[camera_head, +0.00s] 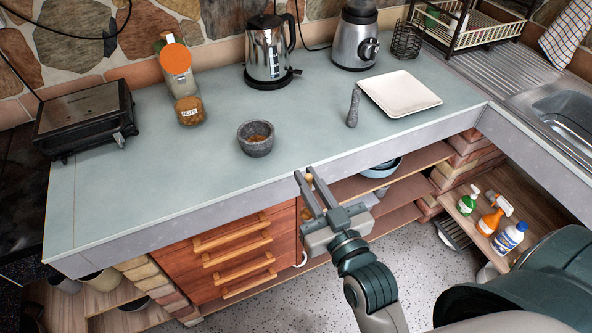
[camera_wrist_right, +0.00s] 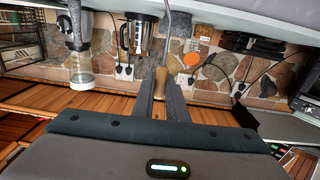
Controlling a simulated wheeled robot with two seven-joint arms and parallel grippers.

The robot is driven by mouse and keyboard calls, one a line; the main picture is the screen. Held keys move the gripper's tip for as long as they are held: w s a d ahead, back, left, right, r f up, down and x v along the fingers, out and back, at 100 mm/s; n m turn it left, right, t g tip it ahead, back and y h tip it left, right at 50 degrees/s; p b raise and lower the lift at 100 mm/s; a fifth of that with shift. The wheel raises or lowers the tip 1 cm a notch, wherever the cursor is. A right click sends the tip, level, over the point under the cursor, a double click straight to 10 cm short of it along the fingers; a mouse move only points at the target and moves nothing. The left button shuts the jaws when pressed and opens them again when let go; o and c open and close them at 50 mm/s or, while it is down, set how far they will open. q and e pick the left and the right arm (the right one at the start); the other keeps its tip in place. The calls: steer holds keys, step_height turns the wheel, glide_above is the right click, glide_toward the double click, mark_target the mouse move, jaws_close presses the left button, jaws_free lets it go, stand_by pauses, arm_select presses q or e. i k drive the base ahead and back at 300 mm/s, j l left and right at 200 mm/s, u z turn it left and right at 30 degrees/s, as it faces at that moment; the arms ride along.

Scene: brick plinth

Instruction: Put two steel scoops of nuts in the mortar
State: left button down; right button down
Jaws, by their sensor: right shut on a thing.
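The grey stone mortar (camera_head: 255,138) stands on the counter left of centre, with some brown nuts showing inside. The jar of nuts (camera_head: 189,110), with a white label, stands behind it to the left. My right gripper (camera_head: 308,182) is at the counter's front edge, right of the mortar. It is shut on the wooden handle (camera_wrist_right: 161,82) of the steel scoop, seen in the right wrist view. A thin steel shaft runs on from the handle; the scoop's bowl is not clear in either view. My left gripper is not in view.
The counter around the mortar is clear.

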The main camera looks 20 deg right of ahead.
mark_target(257, 137)
steer(key=i+j+z, duration=0.1)
steer(key=z, duration=0.25)
steer(key=i+j+z, duration=0.15)
steer(key=z, duration=0.2)
steer(key=i+j+z, duration=0.15)
steer(key=z, duration=0.2)
